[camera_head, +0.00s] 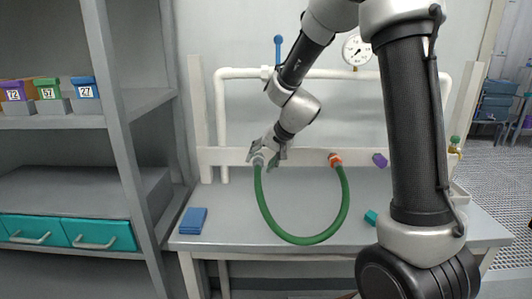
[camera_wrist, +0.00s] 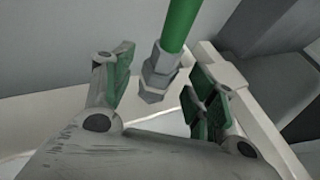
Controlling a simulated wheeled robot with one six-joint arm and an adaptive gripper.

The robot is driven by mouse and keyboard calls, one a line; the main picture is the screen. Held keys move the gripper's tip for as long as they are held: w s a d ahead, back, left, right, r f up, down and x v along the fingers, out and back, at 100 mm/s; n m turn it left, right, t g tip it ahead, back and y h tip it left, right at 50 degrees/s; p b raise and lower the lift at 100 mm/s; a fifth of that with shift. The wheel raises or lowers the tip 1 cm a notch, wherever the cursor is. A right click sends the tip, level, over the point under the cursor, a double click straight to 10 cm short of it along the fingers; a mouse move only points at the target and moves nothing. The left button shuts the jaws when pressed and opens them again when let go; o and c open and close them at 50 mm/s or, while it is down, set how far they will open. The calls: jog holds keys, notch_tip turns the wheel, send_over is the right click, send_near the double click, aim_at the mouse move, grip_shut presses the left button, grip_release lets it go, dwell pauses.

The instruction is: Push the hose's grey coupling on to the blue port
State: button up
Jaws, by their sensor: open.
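The green hose (camera_head: 306,240) hangs in a loop in front of the bench's back rail. Its grey coupling (camera_head: 258,161) is at the upper left end of the loop, by my gripper (camera_head: 267,154). In the wrist view the grey coupling (camera_wrist: 160,72), with hexagonal faces, sits between my gripper's (camera_wrist: 160,88) spread fingers, with gaps on both sides. My gripper is open. The hose's other end meets an orange fitting (camera_head: 335,160) on the rail. I cannot make out the blue port in either view; the gripper and coupling cover that part of the rail.
A purple fitting (camera_head: 380,160) is on the rail further right. A blue block (camera_head: 193,221) lies at the bench's left, and a teal block (camera_head: 370,217) lies near my arm. White pipework with a blue-handled valve (camera_head: 278,48) and a gauge (camera_head: 356,50) stands behind. Shelves (camera_head: 60,185) stand left.

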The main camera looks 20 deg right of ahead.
jog(key=shift+w+a+f, duration=0.1)
jog(key=shift+w+f, duration=0.05)
jog(key=shift+f, duration=0.2)
grip_shut()
jog(key=shift+s+a, duration=0.3)
jog(key=shift+s, duration=0.6)
jog(key=shift+s+a, duration=0.25)
jog(key=shift+s, duration=0.6)
jog(key=shift+s+a, duration=0.3)
jog(key=shift+s, duration=0.6)
